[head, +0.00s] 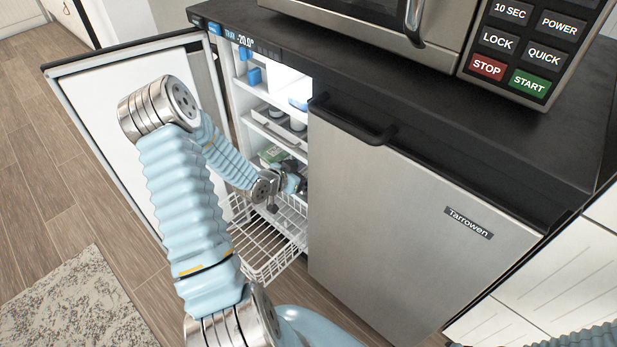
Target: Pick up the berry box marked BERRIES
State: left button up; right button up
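My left arm reaches from the bottom of the head view into the open left compartment of the freezer (242,95). My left gripper (298,181) is small and dark, inside at the lower shelf level, partly hidden by its own wrist and the right door's edge. I cannot tell whether its fingers are open or shut. A small greenish box (272,155) sits just behind and above the wrist, mostly covered. Its marking is unreadable, so I cannot tell if it is the berry box. My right gripper is out of view.
The left door (120,110) stands open; the right door (410,220) with its black handle (350,122) is shut. A white wire basket (268,252) juts out low. Blue items (254,76) sit higher inside. A microwave (400,40) stands on top.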

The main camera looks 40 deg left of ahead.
pick_arm(q)
jog(key=shift+w+f, duration=0.25)
jog(key=shift+w, duration=0.2)
jog(key=shift+c, duration=0.2)
